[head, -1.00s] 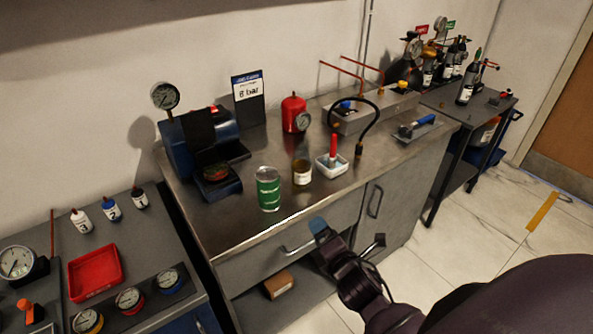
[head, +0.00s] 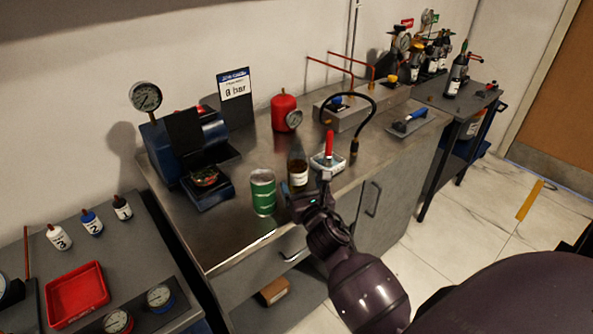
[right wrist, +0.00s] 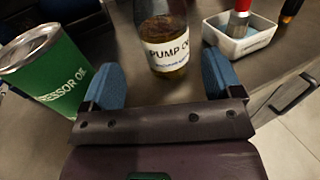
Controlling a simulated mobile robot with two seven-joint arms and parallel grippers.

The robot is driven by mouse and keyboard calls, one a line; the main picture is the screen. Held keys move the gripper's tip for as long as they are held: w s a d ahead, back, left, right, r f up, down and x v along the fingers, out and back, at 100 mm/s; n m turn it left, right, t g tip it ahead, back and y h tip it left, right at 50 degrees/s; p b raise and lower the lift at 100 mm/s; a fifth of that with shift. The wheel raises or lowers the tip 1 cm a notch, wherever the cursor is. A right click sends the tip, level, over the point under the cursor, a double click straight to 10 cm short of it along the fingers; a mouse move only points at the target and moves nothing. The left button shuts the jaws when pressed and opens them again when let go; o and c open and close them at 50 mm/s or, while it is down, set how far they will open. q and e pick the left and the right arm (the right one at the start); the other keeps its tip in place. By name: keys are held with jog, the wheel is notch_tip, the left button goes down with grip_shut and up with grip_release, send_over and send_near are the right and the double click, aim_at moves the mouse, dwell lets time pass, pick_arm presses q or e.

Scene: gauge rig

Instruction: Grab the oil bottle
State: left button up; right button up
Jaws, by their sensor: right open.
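The oil bottle (head: 297,167) is brown glass with a white label and stands upright on the steel bench. In the right wrist view the bottle (right wrist: 165,55) has a label reading "PUMP O…", and its top is cut off. My right gripper (head: 305,187) is open at the bench's front side, close before the bottle. In the right wrist view its blue fingers (right wrist: 162,75) are spread to either side of the bottle's lower part, with visible gaps. Whether the bottle is fully between the fingertips is unclear. My left gripper is not in view.
A green oil can (head: 262,193) stands just left of the bottle, close to my left-hand finger. A white tray (head: 328,163) with a red-handled tool is just right. A black hose (head: 374,120) arches behind. A blue gauge device (head: 200,150) sits further left.

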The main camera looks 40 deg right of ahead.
aim_at(300, 175)
jog(key=x, duration=0.5)
jog(key=shift+s+d+r, duration=0.1)
jog(key=shift+d, duration=0.2)
jog(key=shift+w+d, duration=0.2)
jog(key=shift+w, duration=0.5)
jog(key=c, duration=1.1)
jog(key=shift+r, duration=0.2)
